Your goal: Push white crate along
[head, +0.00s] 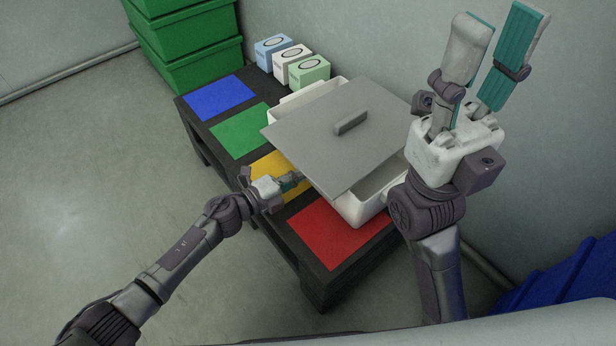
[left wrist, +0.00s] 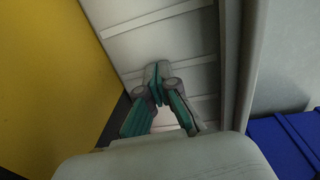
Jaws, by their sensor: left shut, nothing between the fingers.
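The white crate (head: 358,208) stands on the dark table, over part of the coloured patches. A grey lid (head: 318,150) with a bar handle lies askew on top, leaving the crate's near right corner open. My left gripper (head: 298,177) is shut and empty at the crate's left side, its tips partly hidden by the lid's edge. In the left wrist view the closed fingertips (left wrist: 158,74) are at the crate's ribbed wall (left wrist: 165,35); I cannot tell whether they touch. My right gripper (head: 502,25) is raised, open and empty, to the right of the crate.
The dark table (head: 312,278) carries blue (head: 218,97), green (head: 240,131), yellow (head: 268,163) and red (head: 335,234) patches. Three small boxes (head: 292,64) stand behind the crate. Green bins (head: 190,40) are stacked at the back left. A blue bin (head: 560,285) is at lower right.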

